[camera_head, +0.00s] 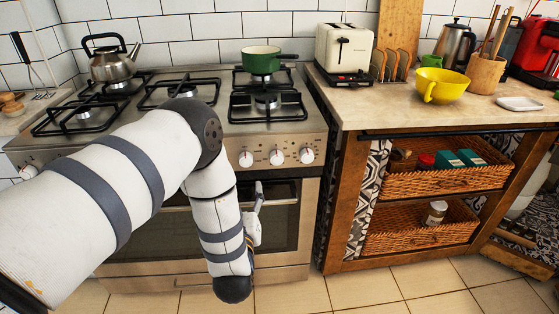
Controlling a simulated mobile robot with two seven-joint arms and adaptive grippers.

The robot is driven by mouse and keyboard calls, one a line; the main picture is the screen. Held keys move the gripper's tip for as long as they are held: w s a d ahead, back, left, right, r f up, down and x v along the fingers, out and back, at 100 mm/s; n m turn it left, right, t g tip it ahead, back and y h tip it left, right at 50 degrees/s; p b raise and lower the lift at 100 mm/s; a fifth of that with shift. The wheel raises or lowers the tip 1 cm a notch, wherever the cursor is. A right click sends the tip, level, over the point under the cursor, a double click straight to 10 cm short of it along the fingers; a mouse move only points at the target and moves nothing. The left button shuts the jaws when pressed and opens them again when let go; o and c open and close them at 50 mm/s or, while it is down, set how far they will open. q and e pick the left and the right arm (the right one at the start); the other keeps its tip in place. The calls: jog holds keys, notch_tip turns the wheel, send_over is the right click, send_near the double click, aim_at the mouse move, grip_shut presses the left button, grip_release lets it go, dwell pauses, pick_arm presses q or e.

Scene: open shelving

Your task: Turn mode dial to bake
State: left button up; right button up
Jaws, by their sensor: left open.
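The stove front has several round white knobs in view. Three sit right of my arm: one nearest my arm (245,158), a middle knob (277,157) and a right knob (307,155). Another knob (28,172) shows at the far left. Their markings are too small to read, so I cannot tell which is the mode dial. My left arm crosses the stove and hides part of the panel. My left gripper (259,196) is open, partly hidden behind my forearm, just below the knobs before the oven door (284,216). I cannot tell whether it touches the door. My right gripper is out of view.
A kettle (111,65) and a green pot (261,60) stand on the hob. Right of the stove, the counter holds a toaster (343,50) and a yellow cup (441,86). Wicker baskets (448,181) fill the shelves below. The tiled floor (400,290) at front right is clear.

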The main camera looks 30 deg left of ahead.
aim_at(245, 162)
pick_arm(q)
jog(key=b+x, duration=0.1)
jog(key=x, duration=0.9)
jog(key=shift+w+a, duration=0.15)
jog(key=shift+a, duration=0.1)
jog(key=shift+w+a, duration=0.2)
jog(key=shift+w, duration=0.35)
jog(key=c, duration=1.1)
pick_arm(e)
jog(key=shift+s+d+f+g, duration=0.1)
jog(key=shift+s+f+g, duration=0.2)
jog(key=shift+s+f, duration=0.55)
